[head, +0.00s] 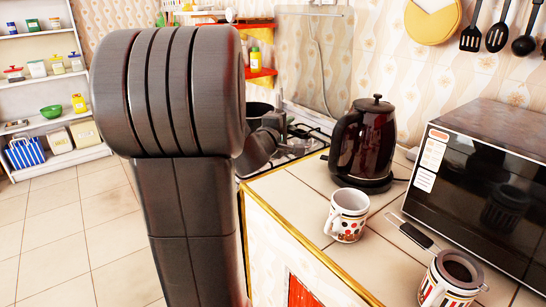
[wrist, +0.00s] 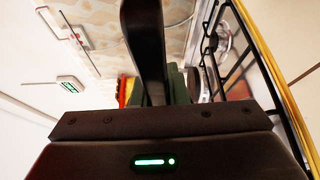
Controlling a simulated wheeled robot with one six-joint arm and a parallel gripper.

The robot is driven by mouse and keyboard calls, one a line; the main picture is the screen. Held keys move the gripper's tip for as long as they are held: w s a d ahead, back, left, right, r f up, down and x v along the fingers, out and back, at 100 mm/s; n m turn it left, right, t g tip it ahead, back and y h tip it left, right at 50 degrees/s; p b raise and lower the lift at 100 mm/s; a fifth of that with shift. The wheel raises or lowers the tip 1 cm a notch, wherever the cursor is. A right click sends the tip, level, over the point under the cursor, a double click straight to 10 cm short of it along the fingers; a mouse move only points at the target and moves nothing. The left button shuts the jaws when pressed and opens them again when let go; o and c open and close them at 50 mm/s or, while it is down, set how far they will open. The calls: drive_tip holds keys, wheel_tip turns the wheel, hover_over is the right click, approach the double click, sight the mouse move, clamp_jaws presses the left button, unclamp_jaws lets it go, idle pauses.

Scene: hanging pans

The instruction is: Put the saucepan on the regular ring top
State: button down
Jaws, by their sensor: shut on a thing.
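The dark saucepan (head: 258,108) shows in the head view just past my arm, which hides its left part. My gripper (head: 277,122) is beside it, partly hidden by my own wrist, and is shut on the saucepan, apparently by its handle. In the wrist view a long black piece rises from the gripper body; I cannot tell whether it is a finger or the handle. The stove top (head: 310,133) lies under and right of the gripper. A ring burner (wrist: 213,43) and dark grates show in the wrist view. Whether the pan touches the stove is hidden.
A dark kettle (head: 362,143) stands on the tiled counter right of the stove. A patterned mug (head: 346,216), a second mug (head: 447,280) and a microwave (head: 480,190) stand farther right. Utensils hang on the wall. The floor at left (head: 70,230) is clear.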

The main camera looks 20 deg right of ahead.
wheel_tip(320, 180, down, 8)
drive_tip(key=b, duration=0.4)
drive_tip(key=shift+r, duration=0.25)
drive_tip(key=c, duration=1.4)
unclamp_jaws()
drive_tip(key=shift+f, duration=0.2)
drive_tip(key=shift+c, duration=0.2)
